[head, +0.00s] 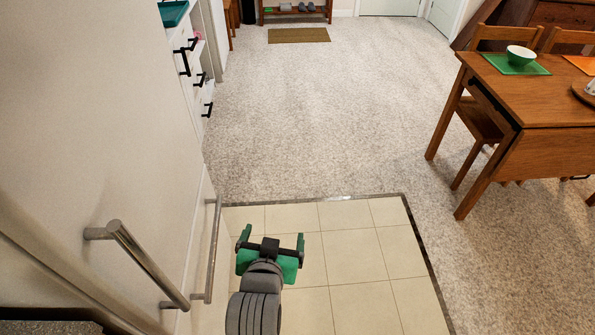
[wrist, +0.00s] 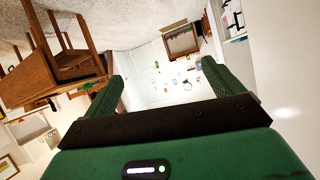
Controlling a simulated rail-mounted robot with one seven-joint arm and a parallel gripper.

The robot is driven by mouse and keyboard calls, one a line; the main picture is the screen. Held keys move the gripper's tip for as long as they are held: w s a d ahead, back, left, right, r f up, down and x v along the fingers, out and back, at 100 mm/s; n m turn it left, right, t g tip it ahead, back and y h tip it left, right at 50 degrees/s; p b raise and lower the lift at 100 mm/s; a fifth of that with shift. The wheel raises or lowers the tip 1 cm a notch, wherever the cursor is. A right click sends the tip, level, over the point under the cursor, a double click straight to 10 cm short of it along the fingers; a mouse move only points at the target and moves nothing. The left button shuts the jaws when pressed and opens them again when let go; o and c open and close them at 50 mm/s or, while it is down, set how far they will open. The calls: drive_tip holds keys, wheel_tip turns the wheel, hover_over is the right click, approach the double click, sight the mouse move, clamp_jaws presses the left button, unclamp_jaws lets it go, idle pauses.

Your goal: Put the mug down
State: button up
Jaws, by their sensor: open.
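My gripper (head: 271,240) is open, with its two green fingers spread wide over the tiled floor in the head view. The wrist view also shows my gripper (wrist: 162,85), with nothing between its fingers. I cannot make out a mug in either view. A green-and-white bowl (head: 520,55) sits on a green placemat (head: 532,69) on the wooden table (head: 555,105) at the right, far from my gripper.
A white drawer unit with black handles (head: 183,62) stands at upper left, with a teal tray (head: 172,12) on top. Metal bar handles (head: 140,258) stick out at left near my arm. Wooden chairs (head: 478,120) stand by the table. The carpet (head: 320,120) ahead is clear.

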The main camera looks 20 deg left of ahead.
drive_tip(key=w+d+r+t, duration=0.1)
drive_tip(key=d+r+t, duration=0.15)
drive_tip(key=r, duration=0.45)
drive_tip(key=w+d+r+m+t, duration=0.1)
drive_tip(key=d+r, duration=0.2)
drive_tip(key=r, duration=0.4)
drive_tip(key=w+d+r+t, duration=0.1)
drive_tip(key=d+r+t, duration=0.15)
drive_tip(key=r, duration=0.35)
drive_tip(key=s+d+r+t+h, duration=0.1)
drive_tip(key=s+d+r, duration=0.3)
drive_tip(key=r, duration=0.4)
drive_tip(key=s+d+r+m+t+h, duration=0.1)
drive_tip(key=s+d+r+t+h, duration=0.1)
drive_tip(key=r, duration=0.6)
drive_tip(key=s+d+r+t+h, duration=0.2)
drive_tip(key=s+d+r, duration=0.4)
drive_tip(key=r, duration=0.3)
drive_tip(key=shift+s+d+m+t, duration=0.25)
drive_tip(key=shift+d+m+t, duration=0.25)
drive_tip(key=shift+t, duration=0.4)
drive_tip(key=shift+d, duration=0.1)
wheel_tip(320, 180, up, 47)
drive_tip(key=p, duration=4.6)
drive_tip(key=shift+a+y+p, duration=0.35)
drive_tip(key=shift+y, duration=0.05)
drive_tip(key=shift+o, duration=0.9)
drive_tip(key=shift+f+b, duration=0.4)
drive_tip(key=shift+f, duration=0.05)
